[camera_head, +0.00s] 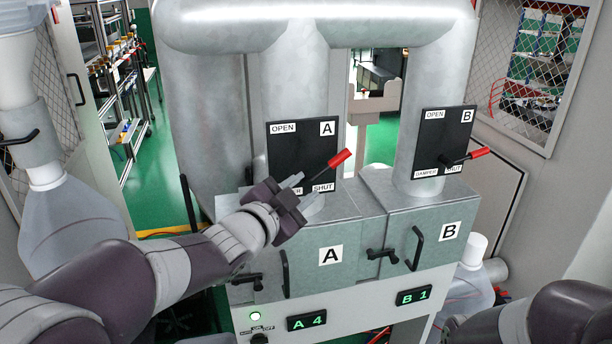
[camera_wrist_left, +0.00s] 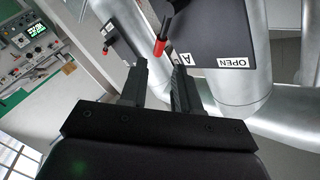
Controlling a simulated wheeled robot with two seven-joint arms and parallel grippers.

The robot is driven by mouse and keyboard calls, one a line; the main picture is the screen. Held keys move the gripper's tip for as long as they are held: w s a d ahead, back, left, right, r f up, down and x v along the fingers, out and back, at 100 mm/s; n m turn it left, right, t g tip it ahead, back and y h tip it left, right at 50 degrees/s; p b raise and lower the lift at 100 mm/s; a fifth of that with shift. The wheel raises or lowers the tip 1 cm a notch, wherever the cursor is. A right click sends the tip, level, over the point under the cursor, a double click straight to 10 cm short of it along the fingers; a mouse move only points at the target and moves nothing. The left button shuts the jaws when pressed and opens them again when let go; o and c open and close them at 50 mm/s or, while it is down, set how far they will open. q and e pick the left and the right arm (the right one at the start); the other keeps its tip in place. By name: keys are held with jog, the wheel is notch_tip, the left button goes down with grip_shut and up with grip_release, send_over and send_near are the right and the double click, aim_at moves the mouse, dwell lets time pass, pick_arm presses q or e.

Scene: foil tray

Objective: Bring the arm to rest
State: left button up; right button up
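My left arm reaches in from the left, and its gripper (camera_head: 303,190) is in front of the lower left part of damper plate A (camera_head: 290,146). Its two fingers are apart with nothing between them in the left wrist view (camera_wrist_left: 160,78). The red-handled lever A (camera_head: 339,158) points up and right, just beyond the fingertips; its red grip shows past the finger gap in the wrist view (camera_wrist_left: 159,47). Lever B (camera_head: 480,152) points right on damper plate B (camera_head: 440,135). Part of my right arm (camera_head: 580,315) shows at lower right; its gripper is out of view.
Below the plates stands a grey cabinet with door A (camera_head: 310,262) and door B (camera_head: 460,250), each with handles. Green displays read A 4 (camera_head: 307,321) and B 1 (camera_head: 413,297). Large ducts (camera_head: 292,85) rise behind. A clear jug (camera_head: 472,275) stands right of the cabinet.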

pick_arm(q)
jog(key=s+a+f+n+g+y, duration=0.3)
jog(key=a+f+n+y, duration=0.2)
jog(key=f, duration=0.5)
jog(key=s+a+f+n+g+y, duration=0.1)
jog(key=s+a+f+n+g, duration=0.3)
jog(key=s+f, duration=0.3)
jog(key=s+a+f+n+g+y, duration=0.1)
jog(key=s+a+f+n+g, duration=0.3)
jog(key=s+f+g, duration=0.3)
jog(key=s+f, duration=0.1)
jog(key=s, duration=0.4)
jog(key=shift+s+y, duration=0.4)
jog(key=shift+a, duration=0.1)
